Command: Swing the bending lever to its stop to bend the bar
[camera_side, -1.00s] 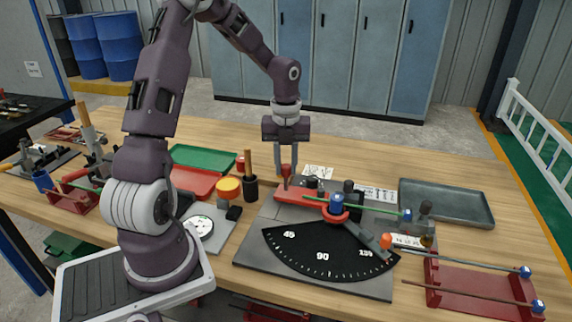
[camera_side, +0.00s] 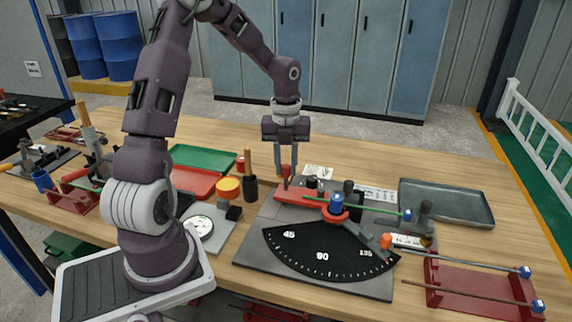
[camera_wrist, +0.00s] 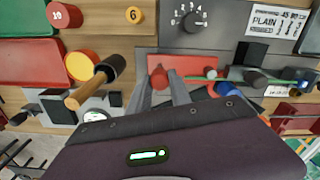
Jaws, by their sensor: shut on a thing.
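The bending lever (camera_side: 361,232) is a grey arm with an orange knob (camera_side: 386,241) at its end. It points to the lower right, near the 135 mark of the black angle dial (camera_side: 318,250). The green bar (camera_side: 375,208) lies across the bender beside the blue roller (camera_side: 337,202) and looks straight. My gripper (camera_side: 286,172) points down at the far left of the bender plate. It is shut on a red knob (camera_wrist: 160,77) that stands on a red clamp arm (camera_side: 292,194), well away from the lever's knob.
A red rack (camera_side: 470,290) with bars stands at the front right. A grey tray (camera_side: 447,203) lies at the back right.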

